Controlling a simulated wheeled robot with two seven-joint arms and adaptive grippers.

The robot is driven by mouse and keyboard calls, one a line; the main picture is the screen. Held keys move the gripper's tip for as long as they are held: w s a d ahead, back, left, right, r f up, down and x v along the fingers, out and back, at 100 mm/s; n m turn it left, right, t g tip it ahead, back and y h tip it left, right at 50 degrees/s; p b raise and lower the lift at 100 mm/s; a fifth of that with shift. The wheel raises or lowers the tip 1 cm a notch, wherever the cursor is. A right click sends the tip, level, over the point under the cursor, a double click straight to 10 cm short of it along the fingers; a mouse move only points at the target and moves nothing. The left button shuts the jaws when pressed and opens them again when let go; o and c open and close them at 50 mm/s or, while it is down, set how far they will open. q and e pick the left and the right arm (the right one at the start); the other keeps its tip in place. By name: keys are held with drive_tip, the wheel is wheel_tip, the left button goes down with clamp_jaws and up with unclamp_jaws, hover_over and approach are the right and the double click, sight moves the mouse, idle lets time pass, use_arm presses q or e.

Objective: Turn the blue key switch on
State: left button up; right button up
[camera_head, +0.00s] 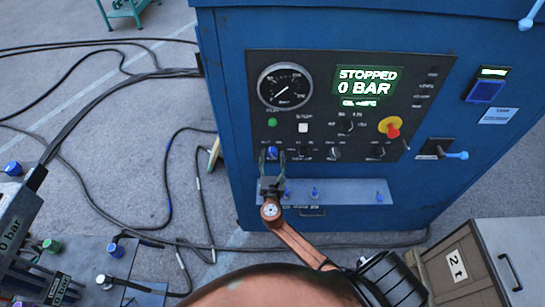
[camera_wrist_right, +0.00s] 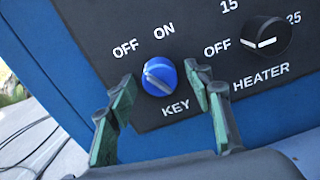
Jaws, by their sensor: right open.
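The blue key switch (camera_head: 272,152) is a round knob at the lower left of the black control panel. In the right wrist view, the blue key switch (camera_wrist_right: 159,77) sits below the words OFF and ON, with KEY under it. Its pale mark appears to slant toward the OFF side. My right gripper (camera_head: 273,163) is open just in front of the knob. In the wrist view, its green-padded fingers (camera_wrist_right: 159,88) stand on either side of the knob, with visible gaps and nothing held. My left gripper is not in view.
The heater knob (camera_wrist_right: 266,36) is right of the key switch. The panel also has a gauge (camera_head: 285,86), a screen reading STOPPED 0 BAR (camera_head: 367,81) and a red-and-yellow stop button (camera_head: 391,127). A ledge (camera_head: 345,190) with small blue valves juts out below.

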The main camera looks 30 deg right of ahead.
drive_tip(key=shift+c, duration=0.6)
drive_tip(key=c, duration=1)
drive_tip(key=shift+c, duration=0.2)
drive_tip(key=m+b, duration=0.4)
drive_tip(key=m, duration=0.1)
drive_tip(key=shift+f, duration=0.2)
drive_tip(key=m+b, duration=0.3)
drive_tip(key=m, duration=0.1)
drive_tip(key=shift+r+m+b, duration=0.15)
drive_tip(key=shift+m+b, duration=0.75)
drive_tip(key=shift+m, duration=0.5)
